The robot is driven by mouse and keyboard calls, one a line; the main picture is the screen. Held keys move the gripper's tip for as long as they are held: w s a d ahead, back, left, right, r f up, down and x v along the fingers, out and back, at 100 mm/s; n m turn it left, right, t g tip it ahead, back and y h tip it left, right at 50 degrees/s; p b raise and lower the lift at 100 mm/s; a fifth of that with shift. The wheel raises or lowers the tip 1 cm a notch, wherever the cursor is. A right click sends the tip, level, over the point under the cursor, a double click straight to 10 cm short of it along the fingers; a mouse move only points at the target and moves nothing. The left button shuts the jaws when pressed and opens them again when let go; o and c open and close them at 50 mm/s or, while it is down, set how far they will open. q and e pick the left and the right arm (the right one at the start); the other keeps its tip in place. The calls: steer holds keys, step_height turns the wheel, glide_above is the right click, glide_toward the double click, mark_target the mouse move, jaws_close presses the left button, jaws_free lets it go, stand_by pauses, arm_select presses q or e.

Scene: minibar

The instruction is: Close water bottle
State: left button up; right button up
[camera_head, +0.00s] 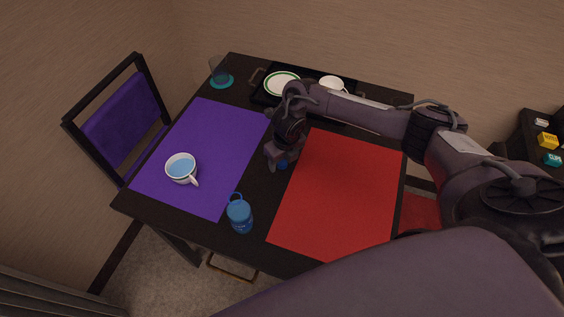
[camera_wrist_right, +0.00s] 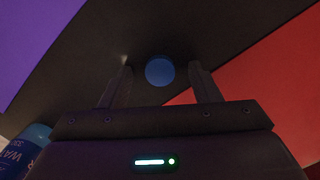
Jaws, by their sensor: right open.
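A blue water bottle (camera_head: 240,217) with a loop at its top stands upright near the front edge of the table, between the two mats. Part of it shows at the lower left of the right wrist view (camera_wrist_right: 24,150). A small round blue cap (camera_head: 283,164) lies on the dark strip of table between the mats. In the right wrist view the cap is a blue disc (camera_wrist_right: 160,70) between the fingers. My right gripper (camera_head: 276,161) points down over the cap, open and empty, its fingers apart on either side. My left gripper is not in view.
A purple mat (camera_head: 215,135) holds a white cup (camera_head: 181,167) of blue liquid. A red mat (camera_head: 340,200) is bare. At the back are a glass on a teal coaster (camera_head: 222,82) and a black tray (camera_head: 262,98) with plate and cup. A purple chair (camera_head: 122,120) stands left.

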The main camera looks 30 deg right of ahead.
steer(key=c, duration=1.1)
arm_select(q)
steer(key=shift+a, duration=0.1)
arm_select(e)
steer(key=shift+r, duration=0.15)
step_height(320, 180, up, 8)
arm_select(q)
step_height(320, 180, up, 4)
steer(key=p, duration=0.4)
arm_select(e)
step_height(320, 180, up, 12)
glide_above(282, 163)
steer(key=shift+s+d, duration=0.1)
